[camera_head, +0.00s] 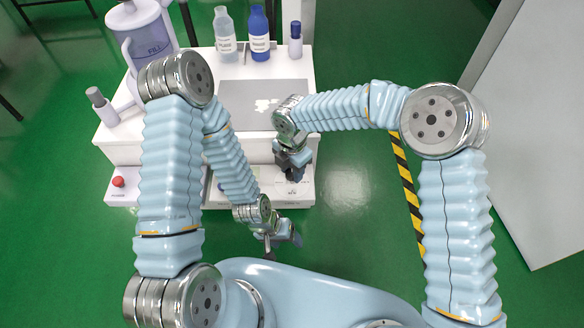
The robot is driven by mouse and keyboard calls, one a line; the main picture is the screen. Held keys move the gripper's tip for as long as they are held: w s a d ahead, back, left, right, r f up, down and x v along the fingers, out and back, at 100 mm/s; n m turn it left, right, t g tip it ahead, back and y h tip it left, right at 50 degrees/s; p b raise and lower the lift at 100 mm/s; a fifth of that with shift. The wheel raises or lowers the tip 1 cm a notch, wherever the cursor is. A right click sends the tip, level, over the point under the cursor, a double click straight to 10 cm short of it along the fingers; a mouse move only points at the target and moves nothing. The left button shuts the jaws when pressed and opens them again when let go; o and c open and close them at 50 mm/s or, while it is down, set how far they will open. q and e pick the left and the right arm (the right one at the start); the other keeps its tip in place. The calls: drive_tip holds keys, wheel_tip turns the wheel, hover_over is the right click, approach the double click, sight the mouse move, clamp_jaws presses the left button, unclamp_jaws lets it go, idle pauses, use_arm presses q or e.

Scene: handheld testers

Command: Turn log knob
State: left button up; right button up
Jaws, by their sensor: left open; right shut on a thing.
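My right gripper (293,165) is in front of the white bench unit's lower front panel (300,198), near its right end. It is shut on a small dark thing, largely hidden by the gripper, and I cannot tell what it is. My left gripper (280,238) is open, lower in the picture, in front of the unit and over the green floor. It is apart from the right gripper. The log knob cannot be made out; the arms and grippers cover much of the front panel.
A grey plate (245,92) lies on top. A red button (118,181) is at front left. A grey panel (535,130) stands right.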

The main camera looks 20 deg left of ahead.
sight(292, 173)
idle(0.4)
drive_tip(key=o, duration=1.1)
drive_tip(key=shift+c, duration=0.2)
wheel_tip(292, 173, up, 14)
drive_tip(key=shift+p, duration=0.3)
drive_tip(key=shift+f, duration=0.15)
